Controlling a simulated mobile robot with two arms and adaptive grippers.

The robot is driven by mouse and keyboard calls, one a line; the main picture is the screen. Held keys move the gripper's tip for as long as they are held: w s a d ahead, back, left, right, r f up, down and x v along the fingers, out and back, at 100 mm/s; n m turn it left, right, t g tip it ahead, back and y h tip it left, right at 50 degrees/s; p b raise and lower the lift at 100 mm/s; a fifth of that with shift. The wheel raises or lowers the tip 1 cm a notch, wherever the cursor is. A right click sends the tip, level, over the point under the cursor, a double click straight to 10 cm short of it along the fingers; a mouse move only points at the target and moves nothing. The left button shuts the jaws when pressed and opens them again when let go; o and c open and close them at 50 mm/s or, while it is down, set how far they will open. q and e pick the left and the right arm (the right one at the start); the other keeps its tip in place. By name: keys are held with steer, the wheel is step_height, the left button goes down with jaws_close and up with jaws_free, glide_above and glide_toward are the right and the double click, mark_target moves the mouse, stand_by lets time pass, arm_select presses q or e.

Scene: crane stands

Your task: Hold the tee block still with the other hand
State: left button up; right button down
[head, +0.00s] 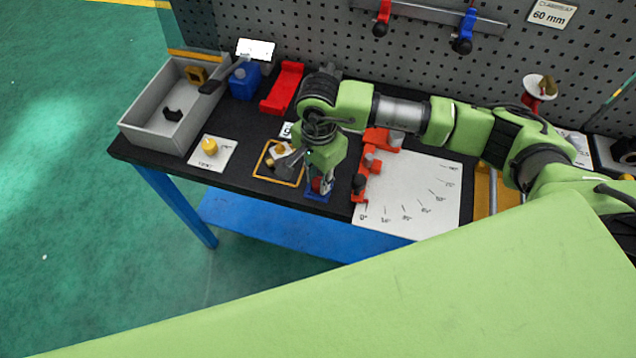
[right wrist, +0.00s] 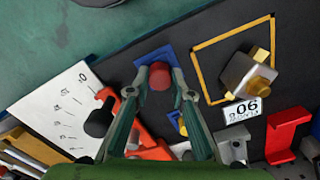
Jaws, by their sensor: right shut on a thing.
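The tee block is grey with brass fittings (head: 281,151) and lies inside a yellow square outline on the black bench. It also shows at the upper right of the right wrist view (right wrist: 240,80). My right gripper (head: 320,184) is just to the right of the outline, apart from the tee block. It is shut on a red round-topped piece (right wrist: 160,76) above a blue base (head: 317,194). The right arm partly hides this spot in the head view. My left gripper is not in view.
A white angle sheet (head: 425,185) with an orange-red fixture (head: 376,150) lies to the right. A grey bin (head: 160,128), a blue container (head: 244,82), a red bracket (head: 284,88) and a yellow piece on a white card (head: 209,148) are to the left. A pegboard stands behind.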

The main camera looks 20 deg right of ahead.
steer(key=shift+r+p, duration=0.45)
steer(key=shift+r, duration=1.15)
